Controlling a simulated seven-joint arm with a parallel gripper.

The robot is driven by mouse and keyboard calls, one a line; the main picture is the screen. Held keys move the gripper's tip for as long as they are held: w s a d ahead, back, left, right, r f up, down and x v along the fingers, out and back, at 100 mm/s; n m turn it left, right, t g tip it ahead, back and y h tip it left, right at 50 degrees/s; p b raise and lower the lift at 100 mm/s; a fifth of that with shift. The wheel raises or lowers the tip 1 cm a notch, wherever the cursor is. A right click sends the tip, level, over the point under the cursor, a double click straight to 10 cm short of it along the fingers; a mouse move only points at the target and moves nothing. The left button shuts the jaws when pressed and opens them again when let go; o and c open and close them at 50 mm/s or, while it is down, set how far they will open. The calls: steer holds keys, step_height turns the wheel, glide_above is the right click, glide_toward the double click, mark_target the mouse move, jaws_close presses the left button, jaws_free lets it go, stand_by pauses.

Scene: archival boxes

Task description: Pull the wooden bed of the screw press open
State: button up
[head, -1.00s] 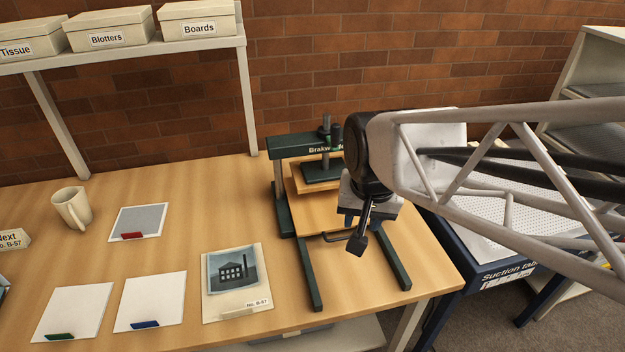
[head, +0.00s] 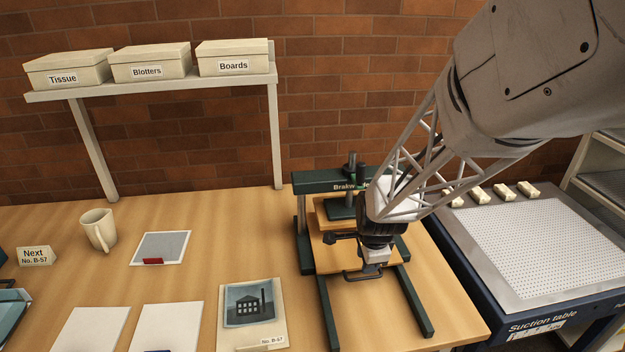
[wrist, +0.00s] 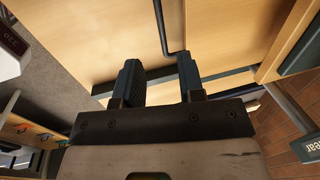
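The screw press (head: 311,189) has a dark green frame and stands on the table. Its wooden bed (head: 335,258) lies between the green legs, with two rails reaching forward. A thin dark handle (head: 352,277) sticks out at the bed's front. My gripper (head: 375,258) is over the bed's front right, close to the handle. In the wrist view my gripper (wrist: 160,72) has its two dark fingers apart with nothing seen held. The handle bar (wrist: 162,28) shows just beyond the fingertips, bending behind the right one. Whether they touch I cannot tell.
A print (head: 251,306), white sheets and a mug (head: 99,229) are on the table left of the press. A suction table (head: 545,250) stands at the right. A shelf (head: 180,86) with labelled boxes is at the back. Bare tabletop lies before the bed, between the rails.

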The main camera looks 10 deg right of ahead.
mark_target(362, 279)
steer(key=shift+w+f, duration=0.1)
steer(key=shift+f, duration=0.05)
steer(key=shift+f, duration=0.2)
steer(key=shift+w+f, duration=0.25)
steer(key=shift+f, duration=0.95)
steer(key=shift+w+f, duration=0.25)
steer(key=shift+f, duration=0.95)
steer(key=shift+w+f, duration=0.25)
steer(key=shift+f, duration=0.95)
jaws_close()
